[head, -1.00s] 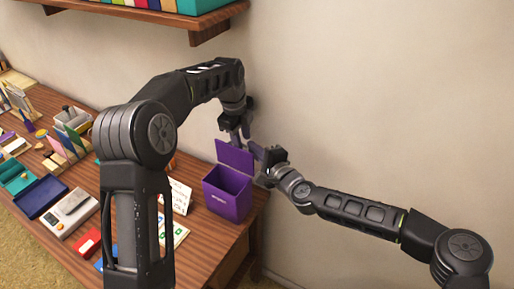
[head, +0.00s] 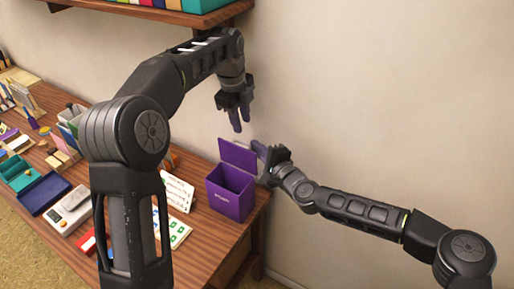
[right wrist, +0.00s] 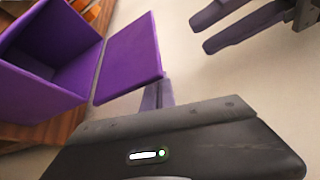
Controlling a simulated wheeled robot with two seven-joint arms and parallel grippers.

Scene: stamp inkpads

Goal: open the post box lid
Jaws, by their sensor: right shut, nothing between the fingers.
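The purple post box (head: 231,196) stands at the right end of the wooden table. Its lid (head: 238,154) stands raised at the back edge, and the box mouth is uncovered. The box (right wrist: 38,98) and lid (right wrist: 130,60) also show in the right wrist view. My right gripper (head: 259,150) is shut and empty at the lid's right side. Its fingers (right wrist: 157,94) are partly behind the lid's edge; I cannot tell if they touch it. My left gripper (head: 239,118) is open and empty above the lid, apart from it; it also shows in the right wrist view (right wrist: 222,28).
A white card with marks (head: 177,192) stands left of the box. A scale (head: 73,205), a blue inkpad (head: 42,193) and several stationery items fill the table's left part. The wall is close behind the box, and a shelf (head: 180,14) hangs above.

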